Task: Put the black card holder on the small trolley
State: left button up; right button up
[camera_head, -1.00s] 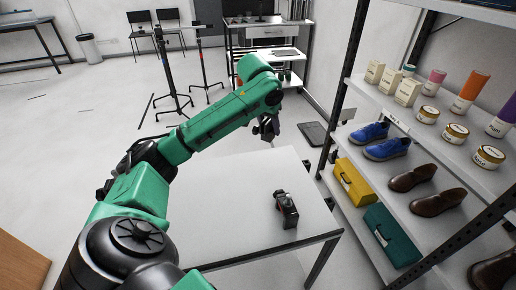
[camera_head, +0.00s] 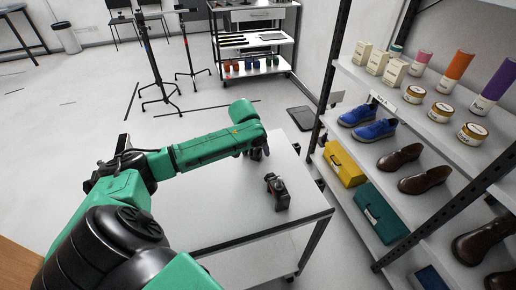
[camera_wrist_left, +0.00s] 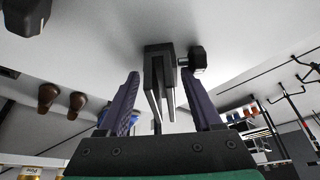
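In the left wrist view, a black slotted item (camera_wrist_left: 155,58), which looks like the card holder, stands on the white tabletop between and just beyond the fingers of my left gripper (camera_wrist_left: 160,76). The fingers are apart on either side of it; contact is not clear. In the head view, my left gripper (camera_head: 256,154) is low over the far part of the white table (camera_head: 225,210), mostly hidden by my arm. The card holder is not clear there. The table has a lower shelf and a caster. A dark shelved cart (camera_head: 262,14) stands at the back. My right gripper is not in view.
A black camera-like object (camera_head: 278,192) lies on the table's right part. A rack on the right holds a yellow box (camera_head: 344,164), a green box (camera_head: 380,212), blue shoes (camera_head: 368,130), brown shoes and jars. Tripod stands (camera_head: 152,60) are behind.

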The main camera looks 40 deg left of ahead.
pick_arm(q)
jog(key=shift+r, duration=0.1)
jog(key=v, duration=1.2)
jog(key=shift+w+p, duration=0.1)
jog(key=shift+p, duration=0.2)
